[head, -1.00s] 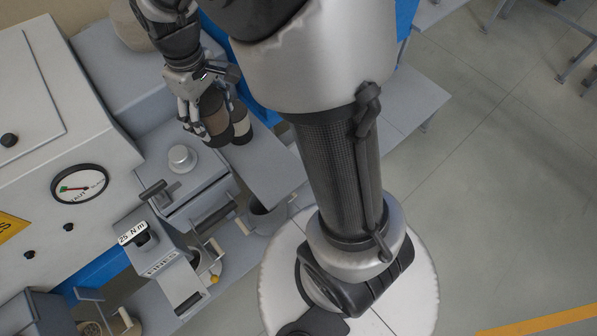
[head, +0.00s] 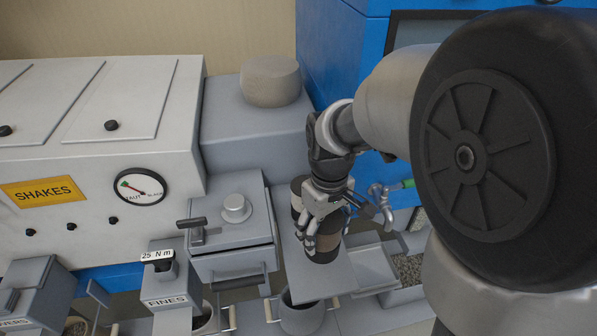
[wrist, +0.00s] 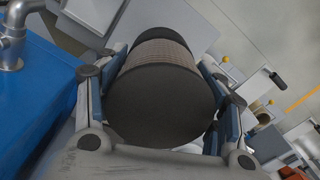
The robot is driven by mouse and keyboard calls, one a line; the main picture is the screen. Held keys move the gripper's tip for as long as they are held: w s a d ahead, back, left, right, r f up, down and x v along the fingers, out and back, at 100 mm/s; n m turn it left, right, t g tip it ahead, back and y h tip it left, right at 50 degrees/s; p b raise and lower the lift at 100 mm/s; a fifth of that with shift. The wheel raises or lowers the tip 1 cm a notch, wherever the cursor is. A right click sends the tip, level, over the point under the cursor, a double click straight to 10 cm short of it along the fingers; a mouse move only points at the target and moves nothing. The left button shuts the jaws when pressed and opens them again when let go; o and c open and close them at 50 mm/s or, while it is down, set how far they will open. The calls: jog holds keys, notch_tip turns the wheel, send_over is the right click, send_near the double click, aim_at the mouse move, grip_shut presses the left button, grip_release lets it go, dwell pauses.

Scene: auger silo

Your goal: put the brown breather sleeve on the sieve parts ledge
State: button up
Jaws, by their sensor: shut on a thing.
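The brown breather sleeve (head: 323,247) is a cylinder with black ends and a brown mesh band. My gripper (head: 322,226) is shut on it, above a narrow grey ledge (head: 308,284). I cannot tell whether the sleeve touches the ledge. In the wrist view the sleeve (wrist: 163,100) lies between both fingers, its black near end facing the camera and its brown band behind. A second dark cylinder with a pale band (head: 297,196) stands just behind and left of the held sleeve, partly hidden by my gripper. No label marks the ledge.
A lidded grey box (head: 230,230) with a knob and handle stands left of the ledge. A grey pot (head: 301,314) sits in front. A tap with a green handle (head: 383,194) and a tray of grain (head: 405,270) are right. The FINES box (head: 167,290) is front left.

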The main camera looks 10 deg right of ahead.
aim_at(325, 219)
jog(key=shift+f+b, duration=0.85)
jog(key=shift+f, duration=3.1)
jog(key=shift+f, duration=0.2)
jog(key=o, duration=1.2)
jog(key=shift+c, duration=0.2)
jog(key=shift+r, duration=0.1)
notch_tip(325, 219, up, 12)
jog(key=p, duration=0.3)
jog(key=s+r+m+t, duration=0.2)
jog(key=s+r, duration=0.2)
jog(key=s, duration=0.3)
jog(key=s+r+m+t, duration=0.2)
jog(key=s+r, duration=0.2)
jog(key=s, duration=0.4)
jog(key=shift+r+m+t, duration=0.2)
jog(key=shift+m+t, duration=0.1)
